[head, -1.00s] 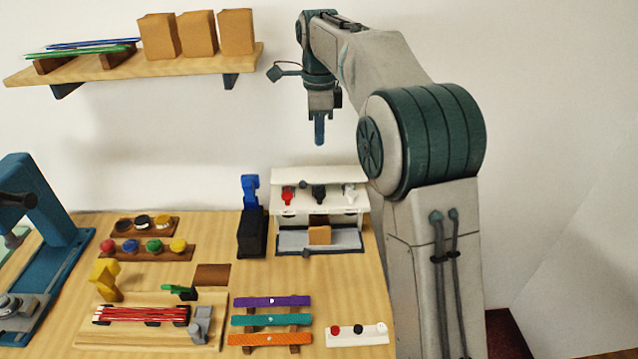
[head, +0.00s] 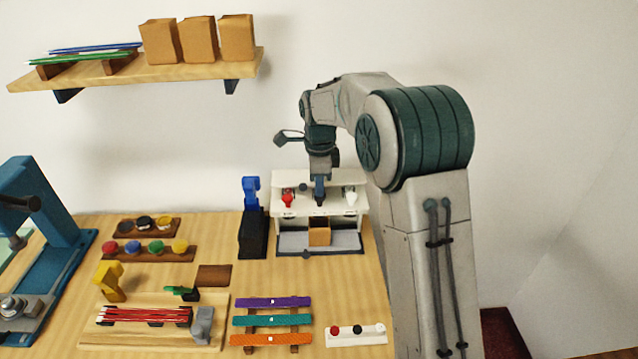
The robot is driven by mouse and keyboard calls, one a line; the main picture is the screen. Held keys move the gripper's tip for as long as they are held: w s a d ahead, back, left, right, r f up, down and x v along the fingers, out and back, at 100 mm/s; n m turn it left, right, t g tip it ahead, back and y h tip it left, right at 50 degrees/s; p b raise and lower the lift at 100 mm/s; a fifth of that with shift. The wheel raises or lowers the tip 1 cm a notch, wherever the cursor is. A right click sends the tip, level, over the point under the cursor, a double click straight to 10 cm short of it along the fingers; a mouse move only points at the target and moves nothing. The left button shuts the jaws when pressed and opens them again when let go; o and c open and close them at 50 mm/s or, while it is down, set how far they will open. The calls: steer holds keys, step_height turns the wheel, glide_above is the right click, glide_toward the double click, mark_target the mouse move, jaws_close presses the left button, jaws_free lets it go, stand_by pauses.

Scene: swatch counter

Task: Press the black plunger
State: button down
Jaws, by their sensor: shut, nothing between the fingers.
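A white dispenser stand (head: 350,212) at the back right of the counter carries a red plunger (head: 288,199) on the left and a white plunger (head: 350,197) on the right. The black plunger sits between them and is mostly hidden by my gripper. My gripper (head: 319,196) is shut and empty, pointing down at the black plunger's place. Whether its fingertips touch the plunger cannot be told. A small tan box (head: 320,232) sits on the stand's grey tray below.
A black holder with a blue top (head: 251,222) stands just left of the stand. Purple, teal and orange strips (head: 272,320) and a white block with small knobs (head: 356,336) lie in front. A shelf (head: 150,76) hangs at upper left.

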steer(key=shift+f, duration=0.2)
steer(key=shift+f+b, duration=1)
steer(key=shift+f, duration=0.4)
steer(key=shift+s, duration=0.1)
steer(key=shift+r, duration=0.1)
steer(key=shift+r+p, duration=0.2)
steer(key=shift+p, duration=0.15)
step_height(320, 180, up, 14)
steer(key=shift+p, duration=0.45)
